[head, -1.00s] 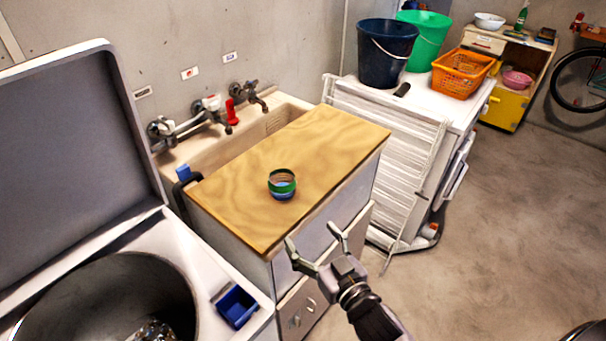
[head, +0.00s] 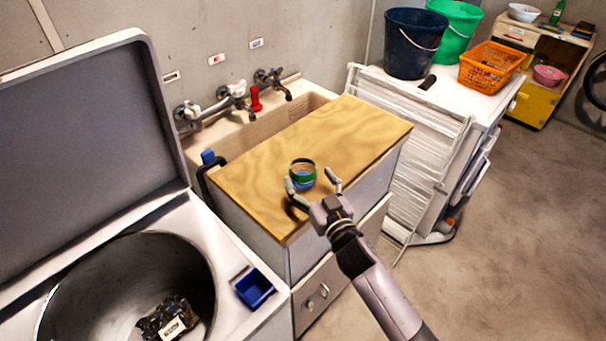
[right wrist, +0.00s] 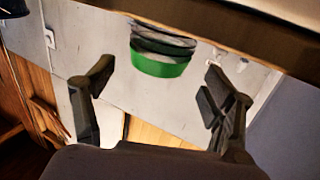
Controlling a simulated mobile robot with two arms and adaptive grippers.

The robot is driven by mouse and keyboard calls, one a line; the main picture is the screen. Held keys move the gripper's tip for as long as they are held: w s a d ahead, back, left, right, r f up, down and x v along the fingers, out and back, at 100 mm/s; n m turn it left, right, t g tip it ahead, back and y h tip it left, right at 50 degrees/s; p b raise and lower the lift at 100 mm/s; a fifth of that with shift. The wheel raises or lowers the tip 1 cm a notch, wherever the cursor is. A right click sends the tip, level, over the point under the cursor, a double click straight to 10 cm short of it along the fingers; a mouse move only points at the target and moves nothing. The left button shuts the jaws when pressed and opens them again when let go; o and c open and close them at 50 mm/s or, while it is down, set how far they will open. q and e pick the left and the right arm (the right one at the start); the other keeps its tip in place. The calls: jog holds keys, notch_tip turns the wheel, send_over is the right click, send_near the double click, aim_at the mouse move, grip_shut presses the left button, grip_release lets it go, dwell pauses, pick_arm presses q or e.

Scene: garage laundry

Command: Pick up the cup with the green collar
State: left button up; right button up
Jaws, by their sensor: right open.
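The cup with the green collar (head: 302,174) stands upright on the wooden board over the sink cabinet, near its front edge. My right gripper (head: 313,182) is open and empty at the front side of the cup, one finger on either side in the picture. I cannot tell whether a finger touches it. My left gripper is not in view.
The wooden board (head: 345,130) is otherwise clear. Taps (head: 235,92) stand behind it. An open-lidded washer with a drum (head: 110,265) and a blue tray (head: 255,288) is at left. Buckets (head: 412,50) and an orange basket (head: 492,66) stand at right.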

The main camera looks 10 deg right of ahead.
aim_at(308, 176)
jog(key=w, duration=0.3)
jog(key=w+p, duration=0.1)
jog(key=w, duration=0.1)
jog(key=shift+a+f, duration=0.2)
jog(key=shift+a, duration=0.15)
jog(key=shift+c, duration=0.6)
jog(key=c, duration=1)
